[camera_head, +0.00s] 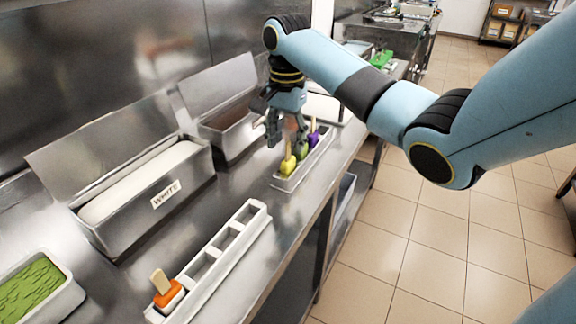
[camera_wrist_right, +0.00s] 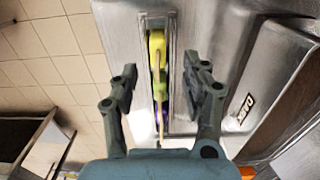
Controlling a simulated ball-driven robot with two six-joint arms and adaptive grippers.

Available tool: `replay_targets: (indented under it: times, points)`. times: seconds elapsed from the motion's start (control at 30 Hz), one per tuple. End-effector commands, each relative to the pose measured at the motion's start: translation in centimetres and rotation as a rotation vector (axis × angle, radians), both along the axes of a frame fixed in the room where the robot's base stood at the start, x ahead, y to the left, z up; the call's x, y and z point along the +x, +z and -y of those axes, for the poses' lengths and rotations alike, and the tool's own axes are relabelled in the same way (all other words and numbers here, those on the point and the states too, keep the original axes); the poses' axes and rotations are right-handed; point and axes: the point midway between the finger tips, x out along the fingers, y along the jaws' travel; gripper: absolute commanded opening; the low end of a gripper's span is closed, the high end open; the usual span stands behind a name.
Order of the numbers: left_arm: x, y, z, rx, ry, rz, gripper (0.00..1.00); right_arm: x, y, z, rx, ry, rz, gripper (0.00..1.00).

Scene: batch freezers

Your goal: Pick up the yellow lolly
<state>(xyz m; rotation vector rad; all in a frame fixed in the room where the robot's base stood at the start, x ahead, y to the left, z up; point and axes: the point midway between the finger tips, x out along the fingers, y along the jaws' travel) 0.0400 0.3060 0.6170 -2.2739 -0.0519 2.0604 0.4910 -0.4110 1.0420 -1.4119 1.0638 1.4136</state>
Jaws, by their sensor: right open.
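The yellow lolly (camera_head: 288,167) stands with its stick up in the near end of the far white rack (camera_head: 284,184). It also shows in the right wrist view (camera_wrist_right: 156,46), between the fingers at the top. My right gripper (camera_head: 286,136) is open just above the lolly, with its fingers pointing down. In the right wrist view my right gripper (camera_wrist_right: 160,72) has one finger on each side of the lolly row, apart from it. A green lolly (camera_head: 302,150) and a purple lolly (camera_head: 314,136) stand behind the yellow one. My left gripper is not in view.
A steel tub labelled WHITE (camera_head: 165,193), a dark-filled tub (camera_head: 232,133) and a green-filled tray (camera_head: 38,290) stand on the steel counter. The counter's edge drops to a tiled floor.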

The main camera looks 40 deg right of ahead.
Motion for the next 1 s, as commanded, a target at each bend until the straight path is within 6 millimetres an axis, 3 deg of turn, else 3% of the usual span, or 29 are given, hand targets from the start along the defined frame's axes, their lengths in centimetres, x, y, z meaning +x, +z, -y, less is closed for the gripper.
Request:
replay_targets:
  times: [0.33,0.63,1.0]
  points:
    - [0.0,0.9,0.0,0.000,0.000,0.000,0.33,-0.3,-4.6,0.0,0.000,0.001,-0.002,0.47]
    - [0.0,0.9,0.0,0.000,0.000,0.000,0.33,-0.3,-5.3,0.0,0.000,0.002,0.000,0.47]
    - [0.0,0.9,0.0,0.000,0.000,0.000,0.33,-0.3,-5.3,0.0,-0.001,0.002,0.000,0.00]
